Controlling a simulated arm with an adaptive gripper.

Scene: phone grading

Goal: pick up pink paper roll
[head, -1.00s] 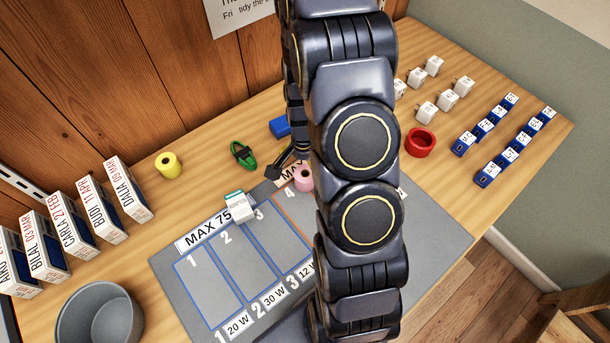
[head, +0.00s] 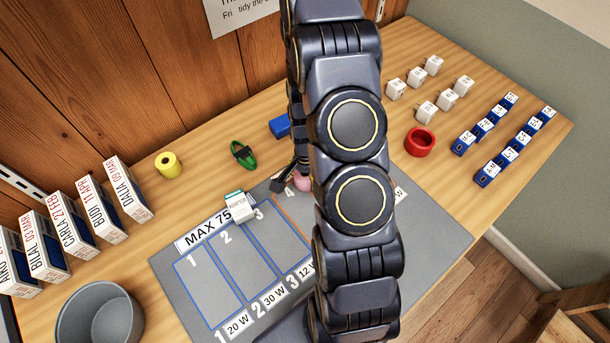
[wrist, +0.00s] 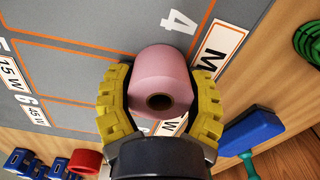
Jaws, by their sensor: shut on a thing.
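The pink paper roll (wrist: 165,75) is a short cylinder with a dark core hole, seen in the wrist view between the two yellow-padded fingers of my gripper (wrist: 160,98). The fingers are shut on its sides. The roll is over the grey mat (wrist: 70,92) near the number 4; I cannot tell whether it touches the mat. In the head view only a sliver of the roll (head: 302,182) shows, beside the dark fingers of my gripper (head: 290,184); my arm hides the rest.
A white box (head: 240,208) stands on the mat left of the roll. A blue block (head: 280,126) and a green coil (head: 243,154) lie behind. A yellow roll (head: 168,165), red ring (head: 420,142), grey bowl (head: 100,318) and several white and blue blocks stand around.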

